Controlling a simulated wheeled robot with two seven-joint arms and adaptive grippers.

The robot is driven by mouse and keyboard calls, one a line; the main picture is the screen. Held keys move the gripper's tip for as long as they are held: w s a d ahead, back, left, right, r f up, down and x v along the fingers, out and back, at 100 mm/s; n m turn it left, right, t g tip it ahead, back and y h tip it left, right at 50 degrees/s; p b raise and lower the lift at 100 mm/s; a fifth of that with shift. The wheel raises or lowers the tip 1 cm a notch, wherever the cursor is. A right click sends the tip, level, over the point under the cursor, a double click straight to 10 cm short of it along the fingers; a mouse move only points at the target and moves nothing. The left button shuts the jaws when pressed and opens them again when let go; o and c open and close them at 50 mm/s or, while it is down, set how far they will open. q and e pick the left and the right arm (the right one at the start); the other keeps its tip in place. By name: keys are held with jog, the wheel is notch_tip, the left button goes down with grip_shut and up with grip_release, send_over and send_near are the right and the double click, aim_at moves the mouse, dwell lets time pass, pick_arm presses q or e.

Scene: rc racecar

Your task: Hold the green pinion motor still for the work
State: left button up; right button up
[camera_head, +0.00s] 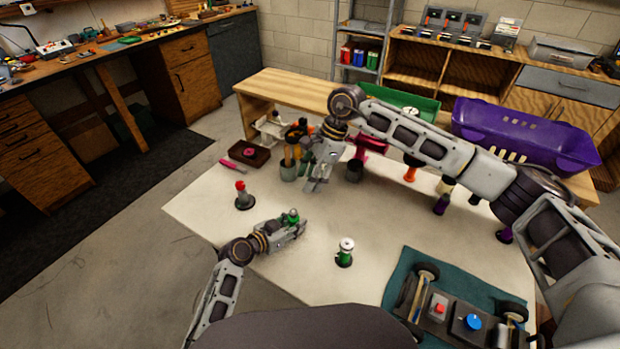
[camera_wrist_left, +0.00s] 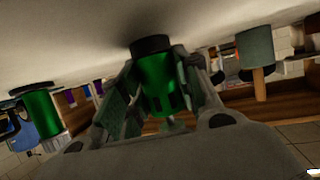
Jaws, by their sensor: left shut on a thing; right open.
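The green motor (camera_head: 293,215) stands on the white table top, partly hidden by my left gripper (camera_head: 287,231). In the left wrist view, which looks upside down, the green motor (camera_wrist_left: 157,85) sits between the fingers of my left gripper (camera_wrist_left: 160,95), with its black end at the table surface. The fingers are closed on its sides. My right gripper (camera_head: 317,182) is open and empty, pointing down above the table near the tool cups. A second green piece with a white top (camera_head: 345,250) stands to the right; a green piece also shows at the left wrist view's left (camera_wrist_left: 40,112).
A red-topped piece (camera_head: 243,197) stands left of my left gripper. A teal mat (camera_head: 400,272) at the lower right carries the car chassis (camera_head: 455,318). Tool cups (camera_head: 288,171), a purple car body (camera_head: 525,130) and a green bin (camera_head: 400,100) are farther back. The table's left front is clear.

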pick_arm(q)
jog(key=o, duration=1.2)
jog(key=shift+v, duration=6)
